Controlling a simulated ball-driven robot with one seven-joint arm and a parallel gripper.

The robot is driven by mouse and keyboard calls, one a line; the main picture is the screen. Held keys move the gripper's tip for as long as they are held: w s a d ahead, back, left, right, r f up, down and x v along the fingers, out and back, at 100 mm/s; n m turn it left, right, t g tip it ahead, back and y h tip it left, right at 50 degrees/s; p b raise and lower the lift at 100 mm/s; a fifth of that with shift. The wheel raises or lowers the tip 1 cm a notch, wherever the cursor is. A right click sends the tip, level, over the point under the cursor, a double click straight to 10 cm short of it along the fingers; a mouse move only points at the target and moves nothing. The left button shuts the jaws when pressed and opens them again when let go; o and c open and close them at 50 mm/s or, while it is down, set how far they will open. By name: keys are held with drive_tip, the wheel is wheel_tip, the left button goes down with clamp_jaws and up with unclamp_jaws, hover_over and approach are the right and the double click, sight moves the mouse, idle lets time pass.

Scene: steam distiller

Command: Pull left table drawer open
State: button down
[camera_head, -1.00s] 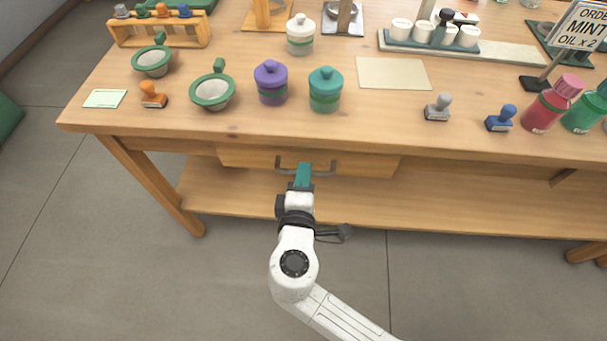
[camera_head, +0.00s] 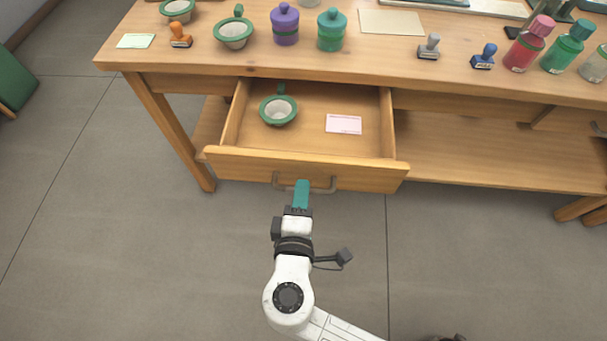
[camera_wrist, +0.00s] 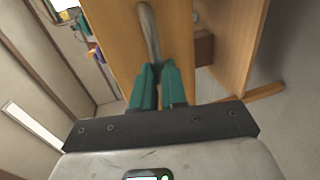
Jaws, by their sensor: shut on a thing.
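The left table drawer (camera_head: 225,164) is pulled well out from under the wooden table in the head view. Its inside is exposed and holds a green-rimmed strainer (camera_head: 278,110) and a pink card (camera_head: 343,124). A grey bar handle (camera_head: 322,189) is fixed to the drawer front. My gripper (camera_head: 302,184) has teal fingers and is shut on the middle of the handle. In the wrist view the handle (camera_wrist: 148,30) runs between the closed fingers (camera_wrist: 157,75). The fingers hide the gripped part of the handle.
The tabletop (camera_head: 390,68) holds a purple jar (camera_head: 285,24), a teal jar (camera_head: 331,30), stamps, bottles and strainers. A lower shelf (camera_head: 480,165) runs under the table. Grey floor in front is clear around my arm.

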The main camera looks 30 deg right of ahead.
drive_tip(key=shift+f+v, duration=0.2)
drive_tip(key=shift+v, duration=0.8)
drive_tip(key=shift+f+v, duration=0.2)
drive_tip(key=shift+v, duration=0.75)
drive_tip(key=shift+s, duration=0.1)
drive_tip(key=c, duration=1.2)
unclamp_jaws()
drive_tip(key=shift+a, duration=0.15)
drive_tip(key=p+v, duration=0.1)
drive_tip(key=v, duration=0.9)
drive_tip(key=shift+s+a, duration=0.1)
drive_tip(key=shift+s, duration=0.2)
